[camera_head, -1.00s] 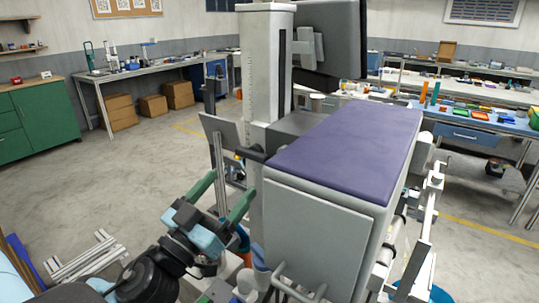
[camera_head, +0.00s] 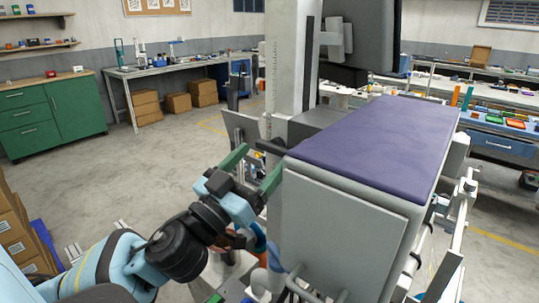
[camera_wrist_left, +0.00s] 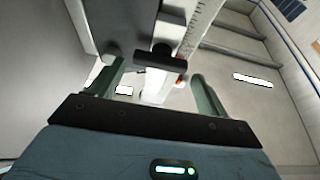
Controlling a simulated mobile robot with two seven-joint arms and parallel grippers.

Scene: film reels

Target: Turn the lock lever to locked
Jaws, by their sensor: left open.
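My left gripper (camera_head: 252,168) has two green fingers that are apart and empty. It is beside the grey column (camera_head: 291,70), at the near left of the purple-topped cabinet. In the left wrist view, a black bar-shaped handle (camera_wrist_left: 165,61), probably the lock lever, lies beyond and between the open fingers (camera_wrist_left: 154,88). Neither finger visibly touches it. A small red-orange spot shows just below the bar's right side. In the head view I cannot make out the lever's position. My right gripper is not in view.
The grey cabinet with its purple top (camera_head: 375,140) stands close on the right of my left gripper. A dark monitor (camera_head: 365,35) hangs by the column. A green cupboard (camera_head: 60,115) and cardboard boxes (camera_head: 177,103) are far left. The floor between is open.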

